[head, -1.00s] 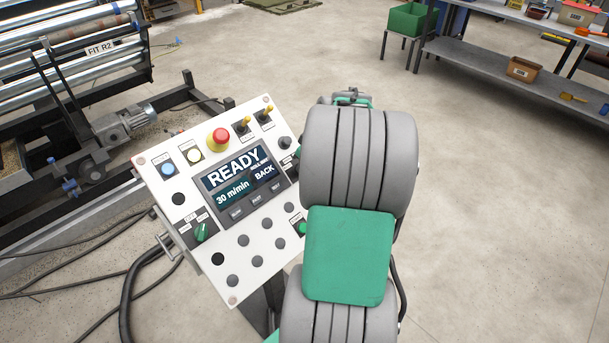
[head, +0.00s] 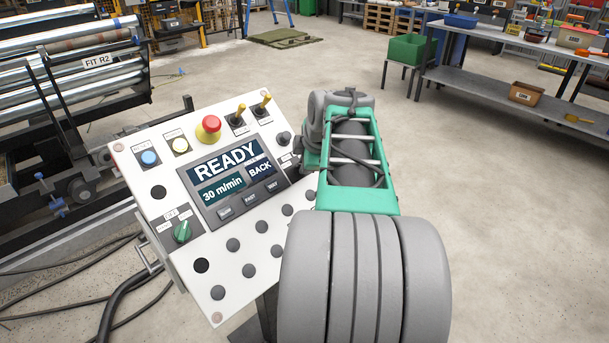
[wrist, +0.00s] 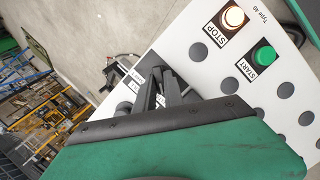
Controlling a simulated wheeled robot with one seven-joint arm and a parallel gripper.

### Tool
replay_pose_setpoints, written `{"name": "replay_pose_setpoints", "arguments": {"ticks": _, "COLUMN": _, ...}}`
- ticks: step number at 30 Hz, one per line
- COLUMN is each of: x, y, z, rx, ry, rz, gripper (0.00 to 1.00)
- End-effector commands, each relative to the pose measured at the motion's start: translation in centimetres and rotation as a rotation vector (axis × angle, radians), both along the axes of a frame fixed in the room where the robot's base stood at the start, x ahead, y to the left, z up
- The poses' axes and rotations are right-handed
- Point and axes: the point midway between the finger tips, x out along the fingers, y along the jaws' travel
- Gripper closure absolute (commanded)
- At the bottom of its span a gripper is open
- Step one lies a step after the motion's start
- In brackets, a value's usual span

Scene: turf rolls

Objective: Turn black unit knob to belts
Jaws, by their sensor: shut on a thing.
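The white control panel (head: 225,270) stands tilted in the middle left of the head view. Its screen (head: 227,176) reads READY, 30 m/min and BACK. My gripper (wrist: 165,84) is at the panel's face in the wrist view, its dark fingers close together and shut on the black unit knob (wrist: 158,71). The fingers cover most of the knob, so its pointer direction cannot be seen. Small white labels (wrist: 137,74) lie beside it, too small to read. In the head view my arm hides most of this spot.
A red emergency stop (head: 209,127), two yellow toggles (head: 239,112) and another black knob (head: 283,138) sit nearby. A green selector (head: 182,231) is at lower left. The wrist view shows a lit STOP button (wrist: 234,16) and green START button (wrist: 264,54). Floor at right is clear.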

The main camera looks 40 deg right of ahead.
Motion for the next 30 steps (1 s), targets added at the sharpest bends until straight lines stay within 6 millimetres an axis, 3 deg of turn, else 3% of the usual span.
{"name": "replay_pose_setpoints", "arguments": {"ticks": 1, "x": -0.13, "y": 0.15, "z": -1.03, "rx": -0.002, "ry": 0.008, "rz": 0.014, "gripper": 1.00}}
{"name": "replay_pose_setpoints", "arguments": {"ticks": 21, "x": -0.12, "y": 0.20, "z": -0.63, "rx": -0.045, "ry": 0.007, "rz": 0.067, "gripper": 1.00}}
{"name": "replay_pose_setpoints", "arguments": {"ticks": 22, "x": -0.12, "y": 0.20, "z": -0.63, "rx": -0.045, "ry": 0.007, "rz": 0.067, "gripper": 0.86}}
{"name": "replay_pose_setpoints", "arguments": {"ticks": 30, "x": -0.13, "y": 0.20, "z": -0.66, "rx": -0.043, "ry": 0.008, "rz": 0.066, "gripper": 0.65}}
